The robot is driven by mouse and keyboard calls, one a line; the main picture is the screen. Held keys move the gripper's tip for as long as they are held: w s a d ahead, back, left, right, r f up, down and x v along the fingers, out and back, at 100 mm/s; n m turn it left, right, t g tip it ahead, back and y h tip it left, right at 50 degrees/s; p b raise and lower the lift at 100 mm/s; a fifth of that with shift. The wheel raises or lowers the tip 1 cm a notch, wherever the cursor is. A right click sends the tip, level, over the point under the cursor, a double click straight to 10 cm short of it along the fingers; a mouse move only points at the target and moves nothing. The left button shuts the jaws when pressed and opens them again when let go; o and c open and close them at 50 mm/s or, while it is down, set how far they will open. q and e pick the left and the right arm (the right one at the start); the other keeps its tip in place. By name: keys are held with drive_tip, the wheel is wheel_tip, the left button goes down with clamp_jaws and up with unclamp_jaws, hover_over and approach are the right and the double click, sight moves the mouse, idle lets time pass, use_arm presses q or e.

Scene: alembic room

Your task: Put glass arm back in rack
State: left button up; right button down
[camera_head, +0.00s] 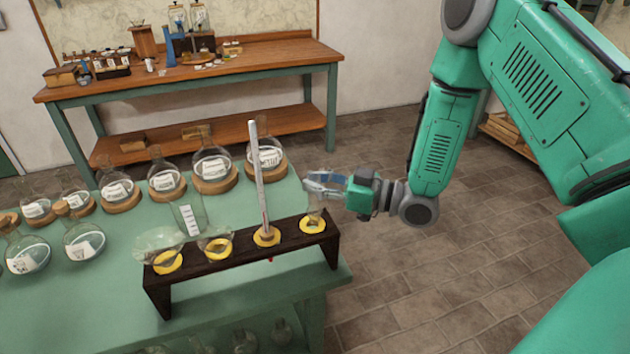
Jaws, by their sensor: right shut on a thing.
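The rack (285,241) is a dark wooden stand with several yellow-ringed holes, on the front right of the green table. A clear glass piece, seemingly the glass arm (313,214), stands at the rack's rightmost ring. My right gripper (312,183) reaches in from the right, just above that ring, and is shut on the top of this glass piece. The glass is see-through, so its exact shape and how deep it sits in the hole are hard to tell. My left gripper is not in view.
A tall white thermometer-like rod (259,180) stands in the ring left of the gripper. A clear glass vessel (160,242) sits at the leftmost ring. Several labelled round flasks (213,168) line the table behind. A wooden workbench (190,75) stands farther back.

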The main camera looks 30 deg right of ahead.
drive_tip(key=shift+d+f, duration=0.2)
drive_tip(key=shift+f, duration=0.15)
drive_tip(key=shift+a+f, duration=0.1)
drive_tip(key=shift+a, duration=0.05)
idle(1.1)
drive_tip(key=c, duration=1.4)
unclamp_jaws()
drive_tip(key=shift+s+d, duration=0.2)
drive_tip(key=v, duration=1.1)
drive_tip(key=shift+s+d, duration=0.2)
